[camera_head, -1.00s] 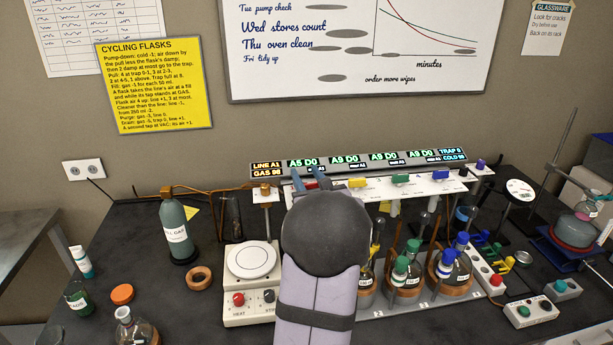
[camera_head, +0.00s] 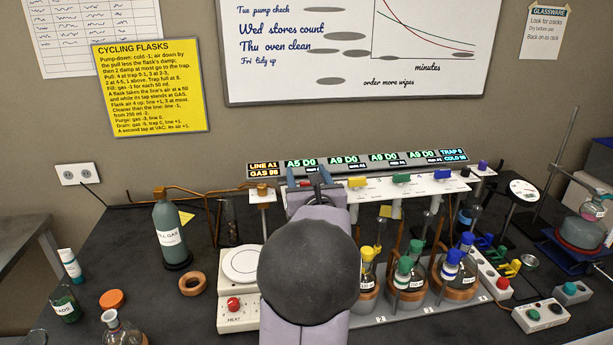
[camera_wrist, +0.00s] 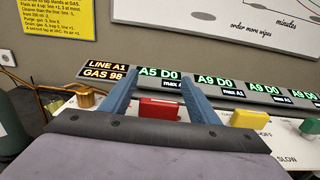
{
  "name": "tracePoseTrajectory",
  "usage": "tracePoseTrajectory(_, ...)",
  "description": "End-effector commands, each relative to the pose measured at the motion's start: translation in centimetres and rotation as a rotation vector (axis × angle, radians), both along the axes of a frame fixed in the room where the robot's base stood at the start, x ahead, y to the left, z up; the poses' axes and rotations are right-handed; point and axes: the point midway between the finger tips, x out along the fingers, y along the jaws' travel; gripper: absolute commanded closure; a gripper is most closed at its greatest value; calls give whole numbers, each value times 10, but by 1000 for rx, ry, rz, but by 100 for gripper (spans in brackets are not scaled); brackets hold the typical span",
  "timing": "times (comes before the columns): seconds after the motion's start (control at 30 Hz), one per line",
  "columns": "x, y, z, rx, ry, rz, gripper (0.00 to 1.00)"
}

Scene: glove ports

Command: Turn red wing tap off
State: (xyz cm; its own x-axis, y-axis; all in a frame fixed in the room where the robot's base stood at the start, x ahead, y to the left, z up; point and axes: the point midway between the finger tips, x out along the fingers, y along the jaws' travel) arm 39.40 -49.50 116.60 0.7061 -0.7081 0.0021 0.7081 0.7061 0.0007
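The red wing tap (camera_wrist: 160,108) sits on the white manifold panel (camera_wrist: 205,128), under the "A5 D0" readout. In the wrist view it shows between the two blue fingers of my gripper (camera_wrist: 158,78), with a gap on each side. It lies broadside, its long side running left to right in that view. My gripper is open and holds nothing. In the head view, the fingers (camera_head: 309,180) are at the left part of the manifold, and a little of the red tap (camera_head: 306,183) shows between them. My wrist hides the panel below it.
Yellow (camera_head: 357,182), green (camera_head: 401,179) and blue (camera_head: 442,174) taps stand to the right on the panel. A brass-coloured knob (camera_wrist: 86,97) is to the left. The readout bar (camera_head: 363,164) runs behind. A hotplate (camera_head: 240,265) and several capped flasks stand below.

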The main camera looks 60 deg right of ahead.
Motion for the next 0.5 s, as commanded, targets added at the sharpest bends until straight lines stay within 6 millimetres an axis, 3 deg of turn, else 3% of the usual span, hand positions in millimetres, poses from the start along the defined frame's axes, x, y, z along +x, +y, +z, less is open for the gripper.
tracePoseTrajectory(0.5, -9, 9, -2, -1, 1, -1, 45)
